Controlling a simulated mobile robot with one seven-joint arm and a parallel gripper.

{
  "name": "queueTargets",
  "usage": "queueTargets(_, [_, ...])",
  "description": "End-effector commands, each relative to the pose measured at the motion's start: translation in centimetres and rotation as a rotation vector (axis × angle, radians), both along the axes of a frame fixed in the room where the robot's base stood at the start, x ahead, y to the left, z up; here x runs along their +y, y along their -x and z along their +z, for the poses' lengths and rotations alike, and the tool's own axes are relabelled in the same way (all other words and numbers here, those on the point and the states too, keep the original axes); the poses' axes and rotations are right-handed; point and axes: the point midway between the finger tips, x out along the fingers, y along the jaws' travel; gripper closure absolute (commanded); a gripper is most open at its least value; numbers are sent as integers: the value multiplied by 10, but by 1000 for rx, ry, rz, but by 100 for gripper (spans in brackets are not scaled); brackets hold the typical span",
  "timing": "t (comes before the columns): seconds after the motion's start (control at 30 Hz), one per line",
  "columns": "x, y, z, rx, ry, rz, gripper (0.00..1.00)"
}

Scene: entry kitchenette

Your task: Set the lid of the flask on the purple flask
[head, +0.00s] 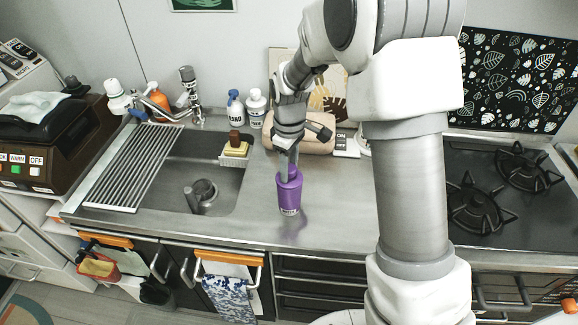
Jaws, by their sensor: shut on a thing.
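The purple flask (289,198) stands upright on the steel counter, right of the sink. My gripper (289,174) points down directly over its top, with the fingertips at the level of the flask's upper end. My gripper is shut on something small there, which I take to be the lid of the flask. The lid is not clearly told apart from the fingers and the purple top. Whether it touches the flask's mouth or is just above it cannot be told from this view.
The sink (200,180) with a drain rack (133,168) lies to the left. Two bottles (235,108) (256,107) and a beige rounded object (305,140) stand behind the flask. A stove (490,195) is at the right. Counter in front of the flask is clear.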

Motion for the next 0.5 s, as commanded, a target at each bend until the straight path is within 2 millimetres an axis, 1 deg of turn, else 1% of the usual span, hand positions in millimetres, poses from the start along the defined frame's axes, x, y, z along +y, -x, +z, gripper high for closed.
queueTargets(0.4, [0, 0, -8, 0, 0, 0, 100])
queueTargets(0.43, [0, 0, -8, 0, 0, 0, 52])
queueTargets(0.5, [0, 0, -8, 0, 0, 0, 40])
